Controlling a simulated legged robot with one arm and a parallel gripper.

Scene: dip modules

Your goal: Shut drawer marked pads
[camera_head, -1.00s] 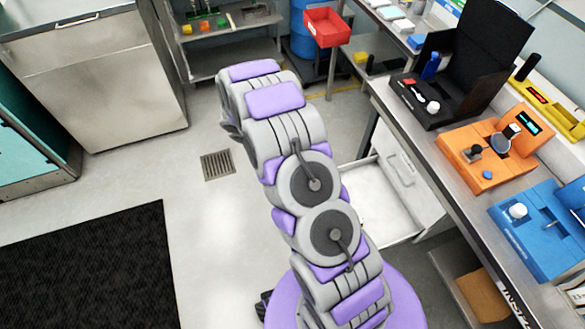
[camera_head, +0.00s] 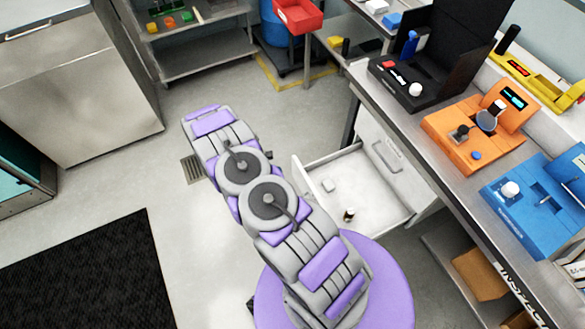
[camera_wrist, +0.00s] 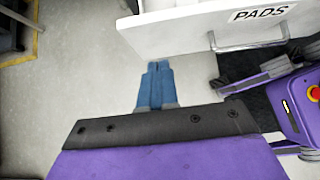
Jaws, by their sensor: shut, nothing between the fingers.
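The drawer marked PADS stands pulled open under the workbench. In the head view its white tray (camera_head: 375,212) holds a small pale block (camera_head: 328,185) and a small dark round item (camera_head: 349,214). In the wrist view its white front (camera_wrist: 170,38) carries the PADS label (camera_wrist: 262,13) and a metal bar handle (camera_wrist: 250,45). My gripper (camera_wrist: 156,68) shows its blue fingers shut and empty, just short of the drawer front and left of the handle. I cannot tell whether the fingertips touch the front. My arm hides the gripper in the head view.
The steel workbench (camera_head: 409,120) bears black, orange and blue stations. Another closed drawer front (camera_head: 386,155) sits beside the open one. A red bin (camera_head: 298,14) stands at the back. Clear floor (camera_head: 110,183) and a black mat (camera_head: 85,272) lie to the left.

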